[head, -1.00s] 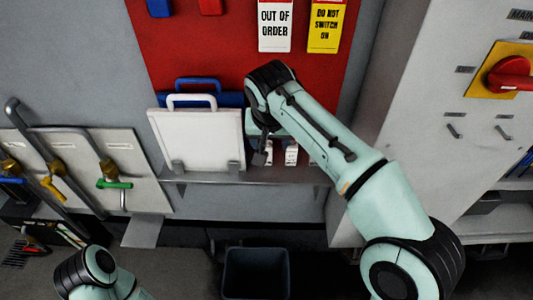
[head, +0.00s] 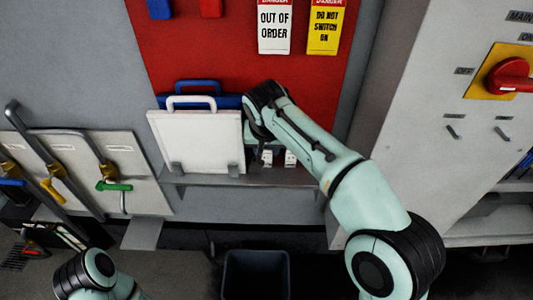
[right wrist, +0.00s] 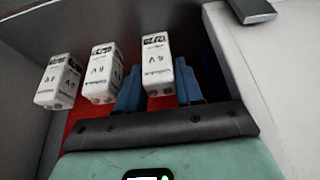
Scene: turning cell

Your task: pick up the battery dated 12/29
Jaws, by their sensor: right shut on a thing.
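Three white 9 V batteries show in the right wrist view: a left one (right wrist: 59,82), a middle one (right wrist: 102,72) and a right one (right wrist: 157,62). Their print appears upside down, and I cannot read the dates. My right gripper (right wrist: 158,80) has its blue fingers on either side of the right battery and is shut on it. In the head view two batteries show on the shelf, one (head: 267,157) and another (head: 290,158); my right arm hides the gripper's fingers there. My left gripper is out of view; only part of that arm shows.
The batteries' grey shelf (head: 250,178) also holds a white board with a handle (head: 198,140), close left of my right gripper. A red panel (head: 225,55) with danger tags stands behind. A dark bin (head: 256,272) is below. A cabinet (head: 420,130) stands at right.

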